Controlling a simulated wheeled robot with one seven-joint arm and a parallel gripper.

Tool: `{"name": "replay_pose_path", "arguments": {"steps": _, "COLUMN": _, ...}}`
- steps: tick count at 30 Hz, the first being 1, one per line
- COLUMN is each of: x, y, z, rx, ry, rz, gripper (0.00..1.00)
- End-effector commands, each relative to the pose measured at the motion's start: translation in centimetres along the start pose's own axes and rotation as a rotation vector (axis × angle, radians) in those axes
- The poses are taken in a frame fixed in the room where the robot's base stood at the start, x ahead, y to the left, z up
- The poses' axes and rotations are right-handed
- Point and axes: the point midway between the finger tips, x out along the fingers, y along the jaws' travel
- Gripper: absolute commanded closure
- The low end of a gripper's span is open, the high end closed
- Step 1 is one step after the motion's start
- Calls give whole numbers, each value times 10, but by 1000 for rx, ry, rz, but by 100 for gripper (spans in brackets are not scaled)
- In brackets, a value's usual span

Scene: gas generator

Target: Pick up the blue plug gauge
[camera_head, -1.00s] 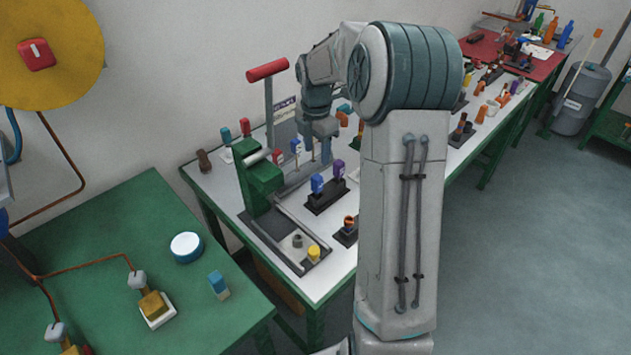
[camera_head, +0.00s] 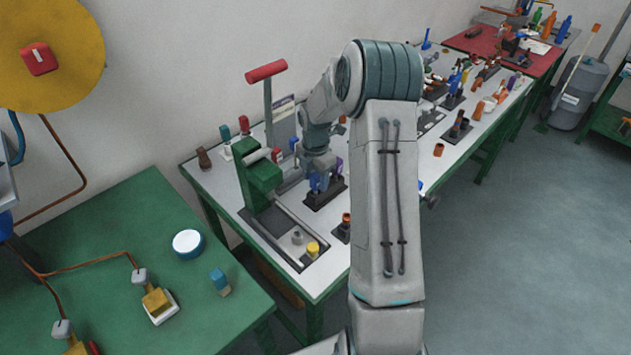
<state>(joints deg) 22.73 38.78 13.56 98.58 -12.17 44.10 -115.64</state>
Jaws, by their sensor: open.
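The blue plug gauge (camera_head: 316,183) stands upright in a black block (camera_head: 322,203) on the white-topped bench. A purple gauge (camera_head: 339,166) stands in the same block, just behind and to the right, partly hidden by my arm. My gripper (camera_head: 319,178) points down right at the blue gauge, its fingers at the gauge's head. It is open, and I cannot tell whether the fingers touch the gauge.
A green press (camera_head: 262,180) with a red-handled lever (camera_head: 266,71) stands left of the block. A yellow-topped piece (camera_head: 313,248) sits in front. Red and blue-handled pieces stand close behind. The green table (camera_head: 110,240) is at the left.

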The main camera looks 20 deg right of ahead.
Motion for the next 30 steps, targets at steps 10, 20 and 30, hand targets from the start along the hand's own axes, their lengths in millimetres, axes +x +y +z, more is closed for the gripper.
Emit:
{"name": "replay_pose_path", "arguments": {"steps": 10, "x": 24, "y": 0, "z": 0, "rx": 1, "ry": -1, "rz": 0, "gripper": 49}}
{"name": "replay_pose_path", "arguments": {"steps": 20, "x": 23, "y": 0, "z": 0, "rx": 1, "ry": 0, "rz": 1, "gripper": 91}}
{"name": "replay_pose_path", "arguments": {"steps": 30, "x": 20, "y": 1, "z": 0, "rx": 1, "ry": -1, "rz": 2, "gripper": 91}}
